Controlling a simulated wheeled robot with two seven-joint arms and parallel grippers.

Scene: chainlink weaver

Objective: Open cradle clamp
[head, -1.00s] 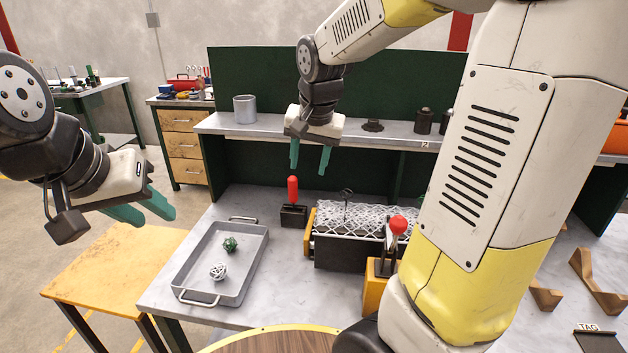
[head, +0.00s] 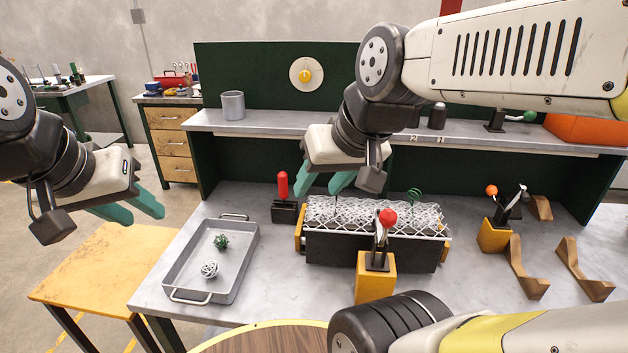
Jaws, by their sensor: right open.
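The cradle (head: 340,250) is a dark block with yellow ends and a white wire mesh (head: 335,214) on top, in the middle of the bench. In front of it stands a clamp with a red ball on its lever (head: 387,218), on a yellow block (head: 375,283); the lever points up. A second clamp with an orange ball (head: 491,190) on a yellow block (head: 494,237) stands to the right. My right gripper (head: 325,184) is open and empty, above the mesh's left part in the picture. My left gripper (head: 137,212) is open and empty, left of the bench.
A grey tray (head: 177,285) with a green ball and a white wire ball lies at left. A red-handled tool (head: 282,184) stands in a black holder behind the cradle's left end. Brown brackets (head: 526,270) lie at right. A shelf (head: 270,125) runs behind.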

